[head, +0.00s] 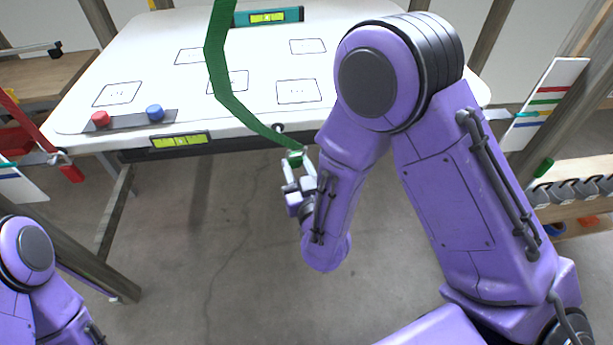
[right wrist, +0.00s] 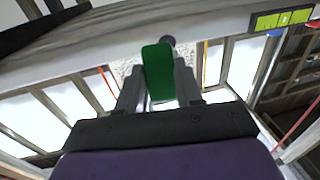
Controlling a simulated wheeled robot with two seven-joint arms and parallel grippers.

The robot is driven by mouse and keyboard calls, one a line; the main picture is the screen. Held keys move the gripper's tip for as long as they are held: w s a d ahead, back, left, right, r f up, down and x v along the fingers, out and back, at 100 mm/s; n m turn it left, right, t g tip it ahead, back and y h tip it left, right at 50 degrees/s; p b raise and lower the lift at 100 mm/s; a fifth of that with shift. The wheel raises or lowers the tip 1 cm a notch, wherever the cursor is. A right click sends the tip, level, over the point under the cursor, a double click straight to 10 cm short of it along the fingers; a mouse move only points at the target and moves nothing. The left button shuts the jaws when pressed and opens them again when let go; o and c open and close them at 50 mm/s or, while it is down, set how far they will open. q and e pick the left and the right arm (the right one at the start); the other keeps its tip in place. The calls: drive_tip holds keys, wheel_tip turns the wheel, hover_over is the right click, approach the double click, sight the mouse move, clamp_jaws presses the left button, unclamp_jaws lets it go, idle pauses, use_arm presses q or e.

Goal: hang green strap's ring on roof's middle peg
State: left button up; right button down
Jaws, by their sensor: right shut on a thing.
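The green strap (head: 217,70) runs down from the top of the head view, across the white roof (head: 140,60), to my right gripper (head: 298,172). My right gripper is shut on the strap's green end piece (right wrist: 158,72), just off the roof's front edge. The strap's ring is too small to make out clearly. The middle peg (head: 278,128) shows as a small dark knob on the front edge, just left of and above the gripper. It also shows in the right wrist view (right wrist: 168,40), just beyond the green piece and apart from the fingers. My left gripper is out of view.
A level (head: 180,140) sits on the front edge, another (head: 268,17) at the back. Red (head: 100,118) and blue (head: 155,112) knobs stand on a strip. A red strap (head: 28,124) reaches the left corner. A striped board (head: 548,100) stands at right.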

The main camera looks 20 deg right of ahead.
use_arm(q)
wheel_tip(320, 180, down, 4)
drive_tip(key=b, duration=0.2)
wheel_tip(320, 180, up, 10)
drive_tip(key=p, duration=0.9)
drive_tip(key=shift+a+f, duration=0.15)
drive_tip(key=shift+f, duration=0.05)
use_arm(e)
drive_tip(key=w+f+m+g+h, duration=0.1)
drive_tip(key=w+f+m+g, duration=0.1)
drive_tip(key=w+g, duration=0.3)
drive_tip(key=shift+w+a+f+g+h, duration=0.35)
drive_tip(key=shift+w+f, duration=0.55)
drive_tip(key=shift+w, duration=1.35)
drive_tip(key=c, duration=0.7)
unclamp_jaws()
drive_tip(key=shift+o, duration=0.2)
